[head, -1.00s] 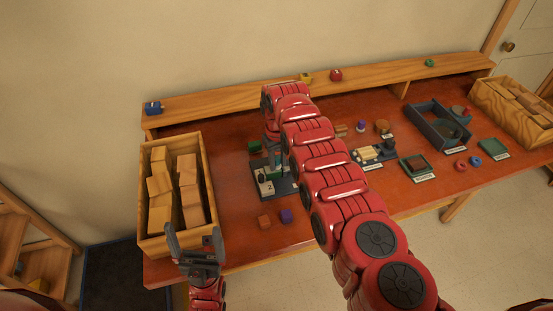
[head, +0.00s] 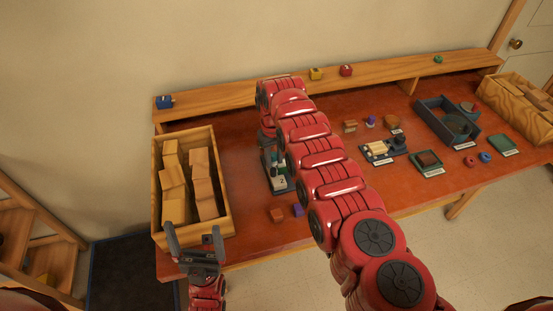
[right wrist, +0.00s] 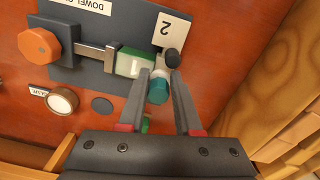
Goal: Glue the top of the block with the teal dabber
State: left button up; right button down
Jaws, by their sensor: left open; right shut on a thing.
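The block (right wrist: 133,64), green with a pale face, sits against the metal rod of a grey fixture (right wrist: 70,72) in the right wrist view. The teal dabber (right wrist: 158,90) is between the fingers of my right gripper (right wrist: 161,84), which is shut on it. The dabber's dark end (right wrist: 172,57) is beside the block; I cannot tell whether they touch. In the head view my right arm hides the gripper and part of the fixture (head: 278,184). My left gripper (head: 196,236) is open and empty near the table's front left, before the wooden crate.
The wooden crate (head: 225,192) of blocks stands at the left. Trays and another crate (head: 484,90) stand at the right.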

aim_at(276, 155)
jog(key=shift+w+a+r, duration=0.1)
jog(key=shift+w+r, duration=0.05)
jog(key=shift+r, duration=0.75)
jog(key=shift+d+r, duration=0.2)
jog(key=shift+r, duration=0.3)
jog(key=shift+d+r, duration=0.2)
jog(key=shift+r, duration=0.3)
jog(key=shift+a+r, duration=0.25)
jog(key=shift+r, duration=0.9)
jog(key=shift+d+r, duration=0.1)
jog(key=shift+r, duration=0.7)
